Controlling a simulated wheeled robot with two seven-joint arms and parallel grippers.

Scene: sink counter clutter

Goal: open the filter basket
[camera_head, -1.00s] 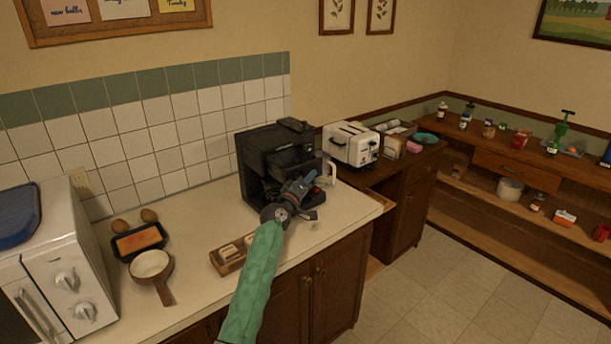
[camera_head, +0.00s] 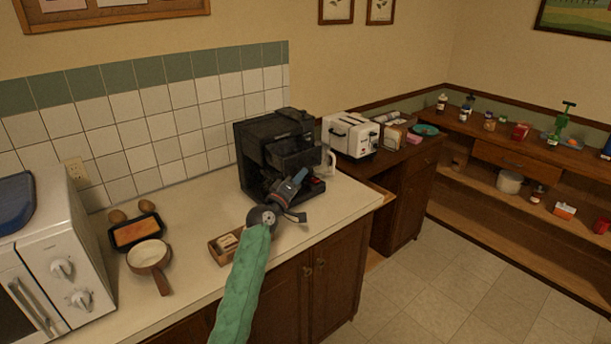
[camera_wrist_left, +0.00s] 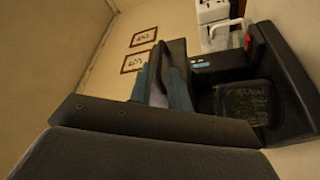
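The black coffee maker (camera_head: 257,140) stands on the counter against the tiled wall. Its filter basket (camera_head: 296,158) is a dark block under the top housing; it juts out at the front right, swung away from the body. My left gripper (camera_head: 298,190) is in front of the machine, below the basket, above the base. In the left wrist view its two blue-grey fingers (camera_wrist_left: 165,88) stand slightly apart, with a pale gap between them and no object seen held. The wrist view also shows the warming plate (camera_wrist_left: 243,102). Whether the fingers touch the basket cannot be told. My right gripper is out of view.
A white toaster (camera_head: 350,135) and a white mug (camera_head: 329,162) are right of the machine. A wooden box (camera_head: 217,250) lies by my left forearm. A pan (camera_head: 150,255), a tray (camera_head: 136,232) and a microwave (camera_head: 65,260) are farther left. The counter's right front is clear.

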